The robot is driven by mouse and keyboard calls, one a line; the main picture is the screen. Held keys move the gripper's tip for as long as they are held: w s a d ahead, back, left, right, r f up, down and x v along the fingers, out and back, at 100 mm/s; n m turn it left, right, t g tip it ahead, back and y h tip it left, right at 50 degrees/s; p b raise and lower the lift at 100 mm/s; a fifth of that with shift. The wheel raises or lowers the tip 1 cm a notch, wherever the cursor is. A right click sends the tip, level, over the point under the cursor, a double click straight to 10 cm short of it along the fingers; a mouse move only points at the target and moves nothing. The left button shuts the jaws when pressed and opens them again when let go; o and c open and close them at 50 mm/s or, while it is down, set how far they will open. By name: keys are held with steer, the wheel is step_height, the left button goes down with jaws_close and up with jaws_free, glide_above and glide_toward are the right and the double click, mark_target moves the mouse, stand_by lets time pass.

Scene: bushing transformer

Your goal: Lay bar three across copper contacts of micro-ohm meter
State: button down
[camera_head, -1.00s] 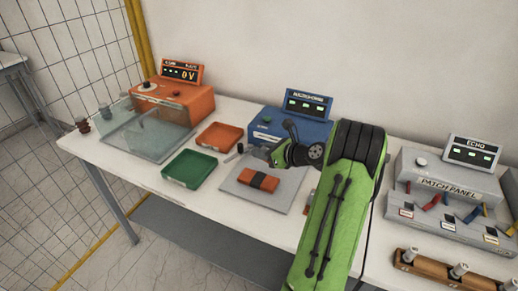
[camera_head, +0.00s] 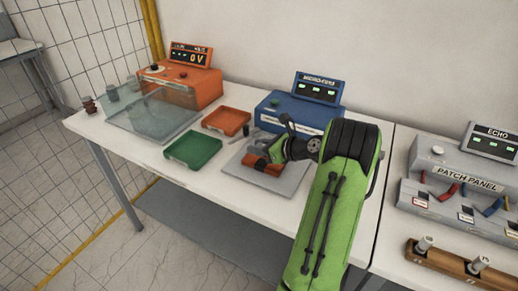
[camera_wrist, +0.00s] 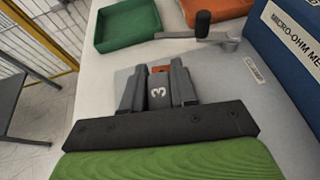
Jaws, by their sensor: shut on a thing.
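Bar three, with a dark middle marked "3" (camera_wrist: 158,92) and orange ends, sits on the grey plate (camera_head: 289,183) in front of the blue micro-ohm meter (camera_head: 299,108). In the head view its orange part (camera_head: 261,167) shows beside my gripper (camera_head: 275,154). My gripper, also in the wrist view (camera_wrist: 158,88), is shut on the dark middle, with a finger on each side. I cannot tell whether the bar rests on the plate or is just above it. The copper contacts are not clearly visible. A lever with a black knob (camera_wrist: 203,22) stands beyond the bar.
A green tray (camera_head: 193,151) and an orange tray (camera_head: 226,121) lie left of the plate. An orange unit (camera_head: 190,85) with a clear cover stands at the far left. The patch panel (camera_head: 462,185) and a wooden rack (camera_head: 460,263) are on the right.

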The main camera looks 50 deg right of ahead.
steer(key=shift+f+b, duration=0.45)
steer(key=shift+f, duration=0.2)
steer(key=shift+f, duration=0.5)
steer(key=c, duration=0.8)
jaws_free()
steer(key=shift+s, duration=0.1)
steer(key=p+v, duration=0.4)
steer(key=v, duration=1.1)
steer(key=shift+s+r, duration=0.2)
steer(key=shift+s, duration=0.1)
